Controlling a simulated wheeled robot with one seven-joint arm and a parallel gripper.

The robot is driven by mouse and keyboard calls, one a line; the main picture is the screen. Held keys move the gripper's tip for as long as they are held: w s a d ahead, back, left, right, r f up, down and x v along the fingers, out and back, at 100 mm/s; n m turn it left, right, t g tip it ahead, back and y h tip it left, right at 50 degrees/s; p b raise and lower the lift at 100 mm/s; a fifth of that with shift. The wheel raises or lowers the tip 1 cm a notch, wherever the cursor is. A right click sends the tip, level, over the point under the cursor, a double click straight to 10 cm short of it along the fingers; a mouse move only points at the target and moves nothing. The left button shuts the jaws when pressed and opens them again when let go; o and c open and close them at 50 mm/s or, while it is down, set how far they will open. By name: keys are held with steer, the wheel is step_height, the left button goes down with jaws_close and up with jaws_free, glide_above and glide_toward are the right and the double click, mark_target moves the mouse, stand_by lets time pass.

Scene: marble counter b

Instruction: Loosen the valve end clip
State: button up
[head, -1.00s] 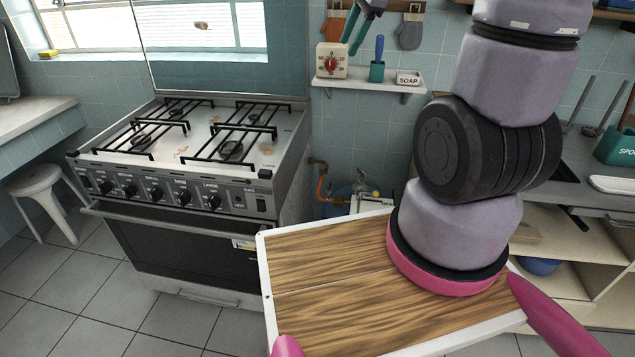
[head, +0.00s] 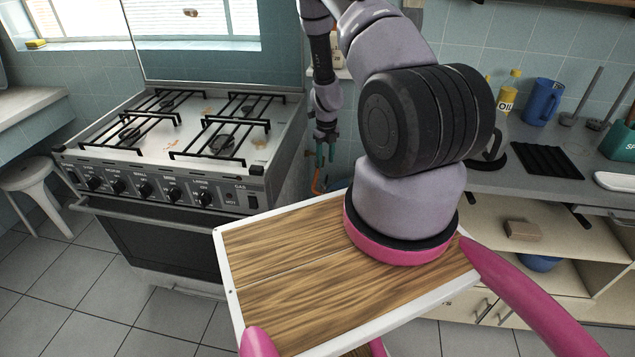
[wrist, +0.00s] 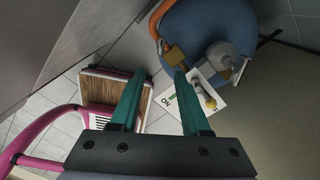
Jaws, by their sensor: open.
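My gripper (head: 325,156) points down between the stove and the counter in the head view. In the wrist view its two teal fingers (wrist: 160,74) are apart, with nothing between them. Beyond them is a blue gas cylinder (wrist: 198,22) with a grey rounded fitting (wrist: 219,54) on top. An orange hose (wrist: 154,22) curves along the cylinder's left side, near a brass-coloured piece (wrist: 175,56). I cannot clearly make out the valve end clip. In the head view the orange hose (head: 316,183) shows just below my gripper.
The stove (head: 180,150) stands left of my arm, and the counter (head: 500,178) with a blue jug (head: 542,101) is at right. In the wrist view a white card (wrist: 190,92) and a small yellow ball (wrist: 210,102) lie close to the right fingertip.

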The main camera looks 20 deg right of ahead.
mark_target(325, 186)
step_height(325, 186, down, 12)
steer(key=shift+r, duration=0.15)
stand_by(0.3)
jaws_close()
